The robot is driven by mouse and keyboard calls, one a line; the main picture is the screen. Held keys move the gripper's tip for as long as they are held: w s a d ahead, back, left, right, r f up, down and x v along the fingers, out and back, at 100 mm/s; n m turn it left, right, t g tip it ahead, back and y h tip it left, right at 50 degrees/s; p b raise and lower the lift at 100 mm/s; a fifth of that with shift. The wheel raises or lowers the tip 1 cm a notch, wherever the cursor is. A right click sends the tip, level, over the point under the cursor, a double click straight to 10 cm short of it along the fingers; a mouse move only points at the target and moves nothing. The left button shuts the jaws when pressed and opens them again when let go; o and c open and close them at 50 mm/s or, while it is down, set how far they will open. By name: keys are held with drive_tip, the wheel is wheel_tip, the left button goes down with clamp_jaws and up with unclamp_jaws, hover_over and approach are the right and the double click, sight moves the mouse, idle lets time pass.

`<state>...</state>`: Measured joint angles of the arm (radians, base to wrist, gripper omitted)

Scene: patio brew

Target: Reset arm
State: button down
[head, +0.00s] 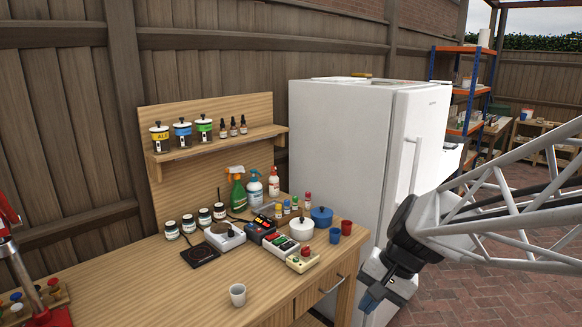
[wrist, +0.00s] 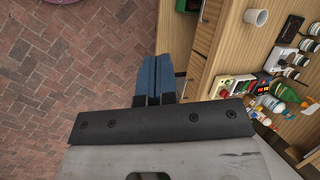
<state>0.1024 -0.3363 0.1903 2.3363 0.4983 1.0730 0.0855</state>
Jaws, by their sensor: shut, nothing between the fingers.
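My gripper (head: 371,299) is at the right in the head view, in front of the white fridge and beside the right end of the wooden bench. Its blue fingers point downward. In the wrist view the two blue fingers (wrist: 153,80) are together, shut, with nothing between them. Below and beyond them are the brick floor and the bench's drawer front. My gripper touches nothing that I can see.
The wooden bench (head: 190,290) holds a white cup (head: 237,295), a blue pot (head: 321,216), blue and red cups, jars, spray bottles and small devices. The white fridge (head: 340,150) stands behind my arm. Brick paving (wrist: 70,80) is open beside the bench.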

drive_tip(key=s+d+r+n+t+h, duration=0.1)
drive_tip(key=s+r+n+h, duration=0.1)
drive_tip(key=s, duration=0.4)
drive_tip(key=s+d+r+n+t+h, duration=0.1)
drive_tip(key=s+d+n+h, duration=0.1)
drive_tip(key=s, duration=0.4)
drive_tip(key=shift+s+d+r+n+t+h, duration=0.2)
drive_tip(key=shift+d+r+n+t+h, duration=0.15)
drive_tip(key=shift+n+h, duration=0.2)
